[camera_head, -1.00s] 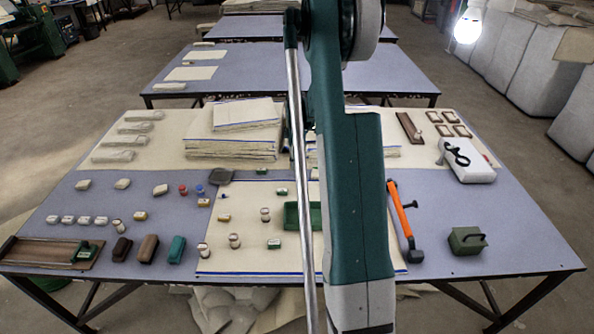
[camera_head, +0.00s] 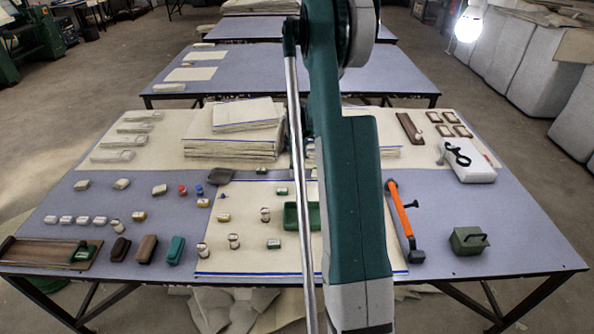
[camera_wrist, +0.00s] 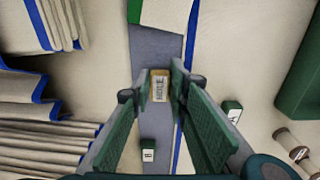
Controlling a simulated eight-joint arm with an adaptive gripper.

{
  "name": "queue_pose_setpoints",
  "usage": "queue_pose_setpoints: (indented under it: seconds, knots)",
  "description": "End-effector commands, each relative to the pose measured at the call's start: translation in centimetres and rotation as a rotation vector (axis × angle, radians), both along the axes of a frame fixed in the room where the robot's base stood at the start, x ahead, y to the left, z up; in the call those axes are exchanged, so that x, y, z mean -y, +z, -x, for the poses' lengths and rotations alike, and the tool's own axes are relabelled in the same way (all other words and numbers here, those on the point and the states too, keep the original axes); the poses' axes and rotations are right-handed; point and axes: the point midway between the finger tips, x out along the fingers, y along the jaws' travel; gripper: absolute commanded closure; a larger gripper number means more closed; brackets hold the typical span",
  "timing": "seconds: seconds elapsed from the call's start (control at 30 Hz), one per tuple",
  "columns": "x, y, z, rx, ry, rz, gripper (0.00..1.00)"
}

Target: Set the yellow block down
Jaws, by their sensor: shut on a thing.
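The yellow block (camera_wrist: 160,79) is a small piece with a pale, lettered label, seen in the wrist view. My gripper (camera_wrist: 160,88) is shut on it, with a green finger on each side. In the wrist view, the block appears over a strip of blue-grey table (camera_wrist: 155,50) beside a blue-edged cloth. I cannot tell whether the block touches the surface below. In the head view, my arm hides the gripper and the held block.
A green-and-white block (camera_wrist: 156,150) and another labelled block (camera_wrist: 232,110) are near the fingers. A green tray (camera_wrist: 303,85) and a spool (camera_wrist: 296,148) are at the right. Stacked cloths (camera_wrist: 45,130) are at the left. An orange-handled tool (camera_head: 401,212) lies right of my arm.

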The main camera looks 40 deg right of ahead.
Motion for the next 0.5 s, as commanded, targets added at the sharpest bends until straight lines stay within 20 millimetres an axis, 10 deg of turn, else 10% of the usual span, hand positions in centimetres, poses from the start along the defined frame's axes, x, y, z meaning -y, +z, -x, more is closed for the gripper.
queue_pose_setpoints:
  seconds: [0.5]
  knots:
    - [0.00, 0.05, 0.00, 0.000, 0.000, 0.000, 0.68]
